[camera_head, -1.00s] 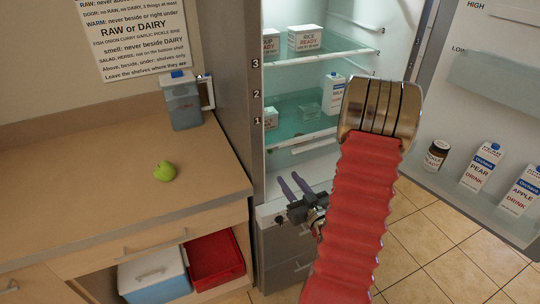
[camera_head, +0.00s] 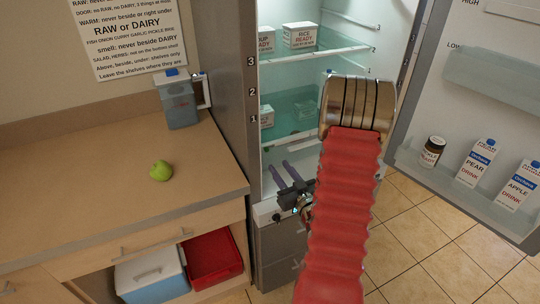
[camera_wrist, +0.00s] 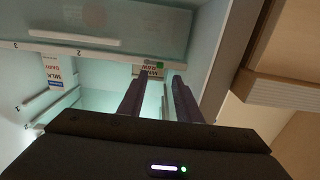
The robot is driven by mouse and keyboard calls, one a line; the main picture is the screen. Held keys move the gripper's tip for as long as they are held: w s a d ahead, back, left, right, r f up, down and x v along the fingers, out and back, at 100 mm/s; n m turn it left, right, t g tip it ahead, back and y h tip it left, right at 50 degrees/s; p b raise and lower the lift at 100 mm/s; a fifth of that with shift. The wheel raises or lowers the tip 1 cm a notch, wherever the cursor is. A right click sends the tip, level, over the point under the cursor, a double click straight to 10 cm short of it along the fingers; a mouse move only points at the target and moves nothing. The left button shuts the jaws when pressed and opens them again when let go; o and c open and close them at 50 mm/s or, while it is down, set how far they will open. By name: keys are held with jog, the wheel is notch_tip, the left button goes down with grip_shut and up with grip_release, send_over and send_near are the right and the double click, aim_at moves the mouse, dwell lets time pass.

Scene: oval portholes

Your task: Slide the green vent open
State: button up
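A small green patch (camera_wrist: 160,65) shows in the wrist view, just ahead of and between my fingertips, near a shelf edge and a white labelled carton. It may be the green vent; it is too small to tell its shape or whether it is open. I cannot make out the vent in the head view. My gripper (camera_head: 280,167) is at the lower front of the open fridge, its two dark purple fingers pointing inside. In the wrist view the fingers of my gripper (camera_wrist: 159,78) are apart, with nothing held between them.
The fridge has glass shelves (camera_head: 318,53) with white boxes (camera_head: 299,35). Its open door (camera_head: 440,190) at the right holds a jar (camera_head: 433,152) and drink cartons (camera_head: 476,162).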

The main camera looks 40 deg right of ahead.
aim_at(268, 151)
jog(key=x, duration=0.8)
jog(key=shift+w+d, duration=0.1)
jog(key=shift+w, duration=0.2)
jog(key=shift+c, duration=0.4)
grip_shut()
